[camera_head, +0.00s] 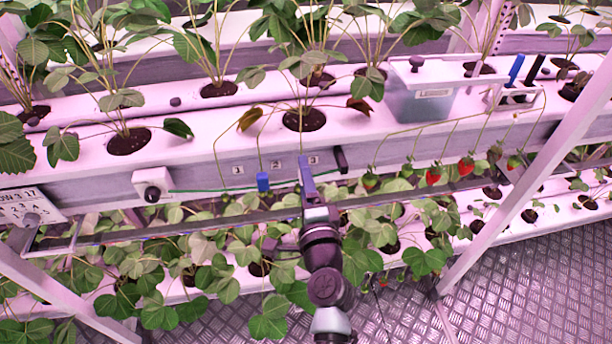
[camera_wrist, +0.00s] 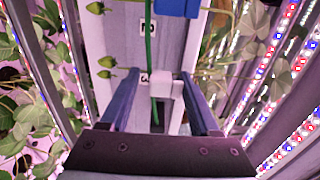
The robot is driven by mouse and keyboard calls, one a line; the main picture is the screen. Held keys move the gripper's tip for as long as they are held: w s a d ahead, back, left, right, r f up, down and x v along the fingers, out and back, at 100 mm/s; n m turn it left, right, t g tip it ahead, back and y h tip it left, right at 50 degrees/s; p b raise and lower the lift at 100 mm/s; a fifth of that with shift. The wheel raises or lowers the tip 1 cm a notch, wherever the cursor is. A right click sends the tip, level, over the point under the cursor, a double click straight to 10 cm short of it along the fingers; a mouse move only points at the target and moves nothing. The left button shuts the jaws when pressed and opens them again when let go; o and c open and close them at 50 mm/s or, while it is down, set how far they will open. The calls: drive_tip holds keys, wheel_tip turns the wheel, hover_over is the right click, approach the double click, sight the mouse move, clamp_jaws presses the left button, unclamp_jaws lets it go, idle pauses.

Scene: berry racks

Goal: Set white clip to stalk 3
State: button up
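The white clip (camera_wrist: 166,86) shows in the wrist view as a small white block on the green line (camera_wrist: 154,47), beside the label 3 (camera_wrist: 145,78). My gripper (camera_wrist: 160,80) has its two blue-grey fingers apart, one on each side of the clip. A gap shows at the left finger; the right finger is close to the clip, and contact cannot be told. In the head view my gripper (camera_head: 305,166) is at the gutter front just below label 3 (camera_head: 313,160) and hides the white clip. Label 2 (camera_head: 276,164) is left of it.
A blue clip (camera_head: 263,182) hangs on the line to the left, and a black clip (camera_head: 341,160) is close on the right. A white box with a black knob (camera_head: 152,186) is at the line's left end. Strawberries (camera_head: 433,175) hang at right. Leaves crowd the lower tier.

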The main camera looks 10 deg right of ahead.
drive_tip(key=s+b, duration=0.1)
drive_tip(key=s, duration=1.2)
drive_tip(key=shift+r, duration=0.15)
idle(0.4)
